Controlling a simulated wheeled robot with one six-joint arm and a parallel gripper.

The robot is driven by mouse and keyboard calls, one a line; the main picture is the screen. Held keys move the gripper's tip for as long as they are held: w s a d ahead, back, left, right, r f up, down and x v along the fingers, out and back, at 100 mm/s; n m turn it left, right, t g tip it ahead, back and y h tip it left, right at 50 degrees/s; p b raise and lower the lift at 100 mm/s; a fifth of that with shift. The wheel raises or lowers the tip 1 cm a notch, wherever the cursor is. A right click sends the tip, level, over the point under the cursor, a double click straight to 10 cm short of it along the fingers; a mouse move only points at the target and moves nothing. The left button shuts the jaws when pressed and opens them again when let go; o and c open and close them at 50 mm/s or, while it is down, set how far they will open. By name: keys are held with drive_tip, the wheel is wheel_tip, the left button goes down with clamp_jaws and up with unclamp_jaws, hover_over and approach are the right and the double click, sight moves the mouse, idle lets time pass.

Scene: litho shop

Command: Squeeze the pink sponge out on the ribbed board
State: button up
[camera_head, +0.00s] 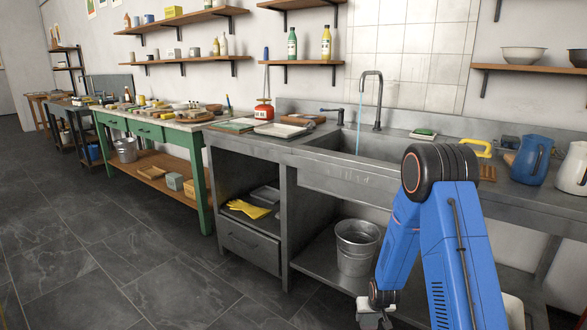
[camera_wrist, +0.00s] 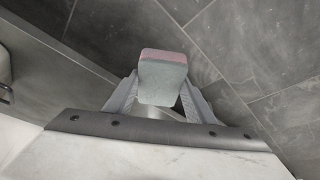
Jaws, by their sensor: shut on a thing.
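My gripper (camera_wrist: 158,96) is shut on a block-shaped sponge (camera_wrist: 163,74). The sponge's near face is grey-green and a pink band shows along its top edge. The two grey fingers press on its left and right sides, above the dark tiled floor in the wrist view. In the head view my gripper (camera_head: 376,312) hangs low in front of the sink unit, by the bottom edge, and the sponge cannot be made out there. A small brown slatted piece (camera_head: 487,173) lies on the counter right of the sink; I cannot tell whether it is the ribbed board.
Water runs from the tap (camera_head: 372,84) into the steel sink (camera_head: 345,143). A green-topped thing (camera_head: 423,133), a yellow-handled brush (camera_head: 476,147) and a blue jug (camera_head: 532,160) stand on the counter. A metal bucket (camera_head: 357,249) is on the lower shelf. The floor at left is clear.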

drive_tip(key=shift+s+f, duration=0.15)
drive_tip(key=shift+f, duration=0.05)
drive_tip(key=o, duration=0.4)
drive_tip(key=c, duration=0.6)
drive_tip(key=shift+s, duration=0.1)
